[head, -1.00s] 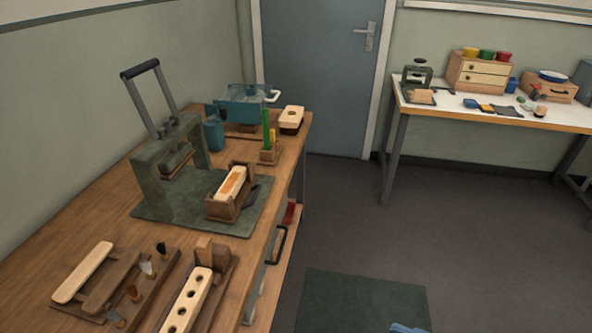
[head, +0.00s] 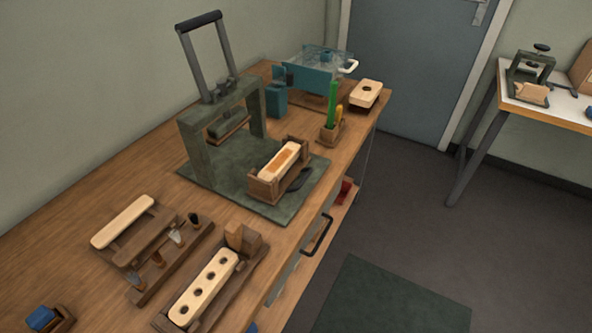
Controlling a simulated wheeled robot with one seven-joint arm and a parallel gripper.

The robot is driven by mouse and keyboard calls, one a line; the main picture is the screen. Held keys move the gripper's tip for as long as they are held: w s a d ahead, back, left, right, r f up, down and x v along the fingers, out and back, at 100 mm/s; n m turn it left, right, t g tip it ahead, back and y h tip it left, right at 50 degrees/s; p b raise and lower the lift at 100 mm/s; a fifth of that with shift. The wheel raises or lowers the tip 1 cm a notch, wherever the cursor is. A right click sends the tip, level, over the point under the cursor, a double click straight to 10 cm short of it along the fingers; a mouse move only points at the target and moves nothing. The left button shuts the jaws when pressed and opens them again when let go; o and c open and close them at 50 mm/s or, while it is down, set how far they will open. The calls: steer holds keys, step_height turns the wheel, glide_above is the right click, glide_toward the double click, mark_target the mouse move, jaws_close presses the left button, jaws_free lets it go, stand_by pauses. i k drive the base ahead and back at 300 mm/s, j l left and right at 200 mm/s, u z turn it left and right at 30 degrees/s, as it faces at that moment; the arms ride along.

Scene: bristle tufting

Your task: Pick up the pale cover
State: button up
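A pale, plain, rounded wooden bar (head: 123,221), which looks like the pale cover, lies on a dark wooden rack (head: 108,254) at the left of the bench. A darker brown bar (head: 146,240) lies beside it on its right. A pale block with several round holes (head: 204,285) sits in a brown wooden holder at the front. Another pale piece with an orange-brown middle (head: 279,160) sits in a wooden box on the green mat. My gripper is not in view.
A green press (head: 192,150) with a tall handle stands behind on the mat (head: 270,214). A narrow rack of small brushes or tufts (head: 142,297) lies right of the pale bar. A small blue item (head: 40,317) is at the lower left. Bare bench top (head: 60,245) lies left of the bar.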

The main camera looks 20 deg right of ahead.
mark_target(107, 234)
steer(key=i+l+u, duration=0.1)
steer(key=l, duration=0.25)
steer(key=i+l, duration=0.25)
steer(key=i+l+u, duration=0.15)
steer(key=l, duration=0.25)
steer(key=i+l, duration=0.15)
steer(key=l, duration=0.2)
steer(key=u, duration=1.45)
